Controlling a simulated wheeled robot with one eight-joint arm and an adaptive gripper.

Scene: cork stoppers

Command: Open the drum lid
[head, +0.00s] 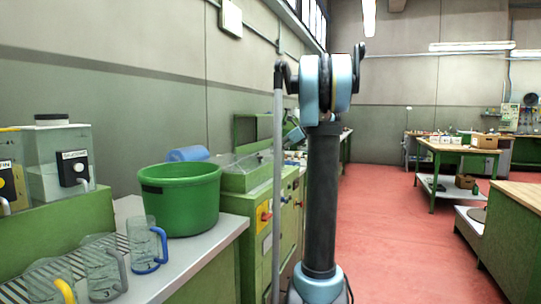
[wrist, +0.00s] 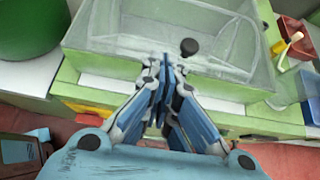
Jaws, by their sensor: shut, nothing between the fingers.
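The drum lid (wrist: 120,35) is a clear, see-through cover on a green machine in the wrist view. It appears to lie closed, with a round black knob (wrist: 189,47) near its front edge. In the head view the clear lid (head: 243,164) sits on top of the machine, partly hidden by my arm. My gripper (wrist: 165,65) is shut and empty. Its fingertips appear over the front edge of the lid, just left of the knob; I cannot tell if they touch the lid.
A green tub (head: 180,198) stands on the counter (head: 222,228) left of the machine (head: 262,232), with several glass mugs (head: 147,243) in front. A red bin (wrist: 290,38) is right of the lid. Red floor (head: 385,240) is open to the right, before a green workbench (head: 455,160).

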